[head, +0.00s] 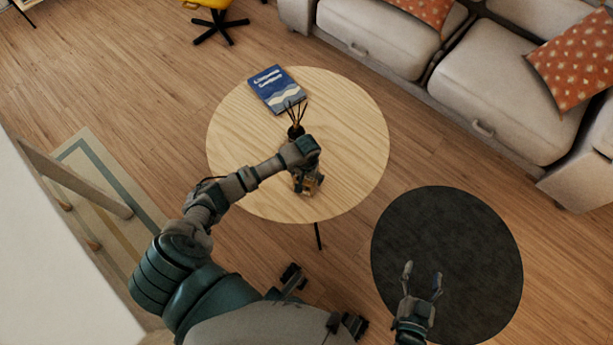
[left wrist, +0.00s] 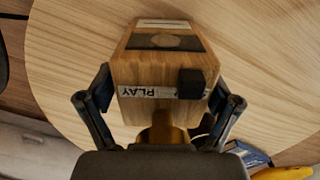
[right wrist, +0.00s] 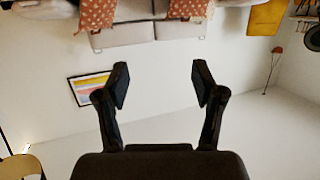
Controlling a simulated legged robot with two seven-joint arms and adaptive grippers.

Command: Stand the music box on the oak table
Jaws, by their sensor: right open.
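The music box (left wrist: 165,75) is a small wooden block with a PLAY label, a black knob and a dark panel. In the left wrist view it fills the space between the fingers of my left gripper (left wrist: 162,100), which press on both sides. In the head view the music box (head: 308,184) shows partly below my left gripper, over the round pale oak table (head: 350,115). Whether its base touches the tabletop I cannot tell. My right gripper (head: 422,274) is open and empty over a dark round surface, and its spread fingers also show in the right wrist view (right wrist: 160,85).
A blue book (head: 277,90) lies at the table's far left. A dark vase with thin sticks (head: 296,131) stands close behind my left gripper. The table's right side is clear. A dark round rug or tabletop (head: 445,225) lies at right, and a grey sofa (head: 480,95) stands beyond.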

